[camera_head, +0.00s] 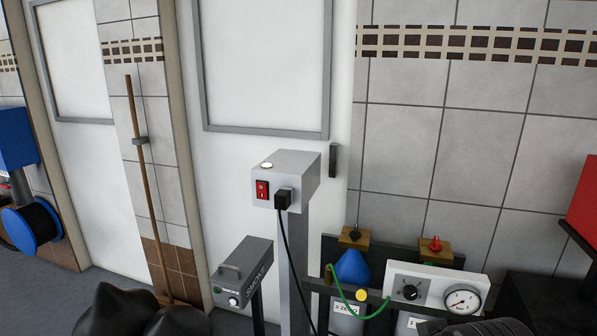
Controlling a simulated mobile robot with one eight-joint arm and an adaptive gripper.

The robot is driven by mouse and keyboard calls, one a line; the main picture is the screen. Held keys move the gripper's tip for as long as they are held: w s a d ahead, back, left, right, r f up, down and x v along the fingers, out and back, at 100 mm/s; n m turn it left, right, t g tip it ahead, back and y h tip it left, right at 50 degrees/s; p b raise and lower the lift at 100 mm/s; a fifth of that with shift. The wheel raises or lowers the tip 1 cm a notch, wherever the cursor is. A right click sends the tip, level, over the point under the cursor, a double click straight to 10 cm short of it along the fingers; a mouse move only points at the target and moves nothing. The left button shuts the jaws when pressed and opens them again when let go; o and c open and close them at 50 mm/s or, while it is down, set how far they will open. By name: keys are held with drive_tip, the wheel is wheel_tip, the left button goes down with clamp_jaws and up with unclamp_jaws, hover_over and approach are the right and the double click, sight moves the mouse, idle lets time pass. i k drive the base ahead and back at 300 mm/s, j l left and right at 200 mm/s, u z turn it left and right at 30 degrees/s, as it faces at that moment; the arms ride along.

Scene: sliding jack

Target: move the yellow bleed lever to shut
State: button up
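A small round yellow part (361,295) shows near the green hose, left of the white gauge panel (437,288) at the lower right. I cannot tell whether it is the yellow bleed lever, and no lever arm or shut marking can be made out. The panel carries a black knob (410,292) and a round dial gauge (462,300). The green hose (345,295) curves down beside the panel. My gripper cannot be made out in this view.
A grey post with a box (285,180) and red switch stands left of the panel, its black cable hanging down. A grey SMOKE box (241,272) is beside it. Dark rounded shapes fill the lower left.

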sight(361, 293)
drive_tip(key=k+l+u, duration=0.2)
drive_tip(key=k+l, duration=0.25)
drive_tip(key=k+l+u, duration=0.2)
drive_tip(key=k, duration=0.45)
drive_tip(key=l, duration=0.1)
